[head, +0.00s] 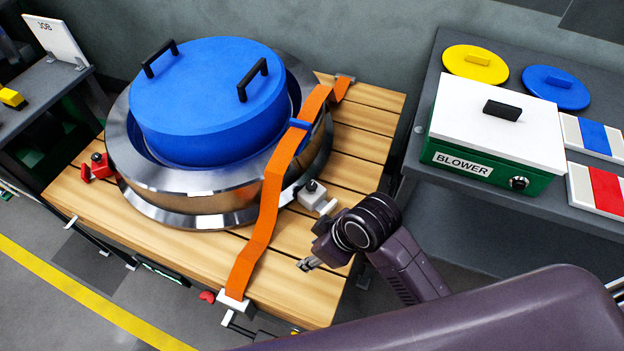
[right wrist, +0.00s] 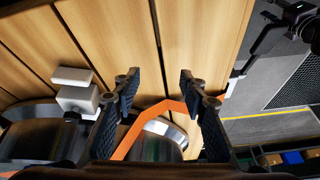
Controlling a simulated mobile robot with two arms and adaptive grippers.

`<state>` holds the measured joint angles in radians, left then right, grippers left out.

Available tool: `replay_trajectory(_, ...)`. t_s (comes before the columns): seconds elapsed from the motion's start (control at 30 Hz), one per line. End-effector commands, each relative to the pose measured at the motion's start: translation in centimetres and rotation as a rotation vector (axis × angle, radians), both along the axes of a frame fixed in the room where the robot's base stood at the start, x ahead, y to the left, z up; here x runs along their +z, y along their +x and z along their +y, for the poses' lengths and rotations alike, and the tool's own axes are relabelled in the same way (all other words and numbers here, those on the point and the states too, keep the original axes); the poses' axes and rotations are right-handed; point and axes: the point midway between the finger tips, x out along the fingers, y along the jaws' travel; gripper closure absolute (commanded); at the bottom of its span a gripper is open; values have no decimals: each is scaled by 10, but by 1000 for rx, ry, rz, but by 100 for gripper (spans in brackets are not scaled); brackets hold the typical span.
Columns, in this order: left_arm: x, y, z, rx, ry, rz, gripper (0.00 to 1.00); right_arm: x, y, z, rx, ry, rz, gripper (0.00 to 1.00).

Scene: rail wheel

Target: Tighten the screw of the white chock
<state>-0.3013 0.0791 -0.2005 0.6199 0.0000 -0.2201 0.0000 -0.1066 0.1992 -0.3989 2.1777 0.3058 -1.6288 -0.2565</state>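The white chock (head: 316,198) sits on the pallet against the right side of the metal wheel (head: 150,180). A dark screw knob (head: 312,186) is on its top. In the right wrist view the white chock (right wrist: 77,92) is left of the fingers, and its screw is hard to make out. My right gripper (head: 308,264) is above the front right of the pallet, apart from the chock and nearer the camera. In the wrist view its fingers (right wrist: 160,95) are spread with nothing between them. My left gripper cannot be made out in either view.
An orange strap (head: 262,225) runs over the wheel and down to the pallet's front edge, left of my right gripper. A red chock (head: 97,168) is at the wheel's left. A blue cover (head: 205,100) tops the wheel. A blower box (head: 495,135) stands on the right table.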

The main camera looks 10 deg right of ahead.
Motion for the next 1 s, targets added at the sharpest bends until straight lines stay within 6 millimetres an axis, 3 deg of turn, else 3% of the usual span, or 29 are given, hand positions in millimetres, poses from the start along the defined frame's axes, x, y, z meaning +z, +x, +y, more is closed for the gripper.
replay_trajectory(0.2,0,1,0,0,0,-1,60,8,35,34,280,-37,-25,61)
replay_trajectory(0.47,0,1,0,1,1,-1,60,18,71,44,570,-126,-26,61)
replay_trajectory(0.73,0,1,0,1,0,-2,60,39,115,25,796,-249,2,61)
replay_trajectory(1.0,0,2,0,1,0,-2,60,73,161,-16,930,-364,52,61)
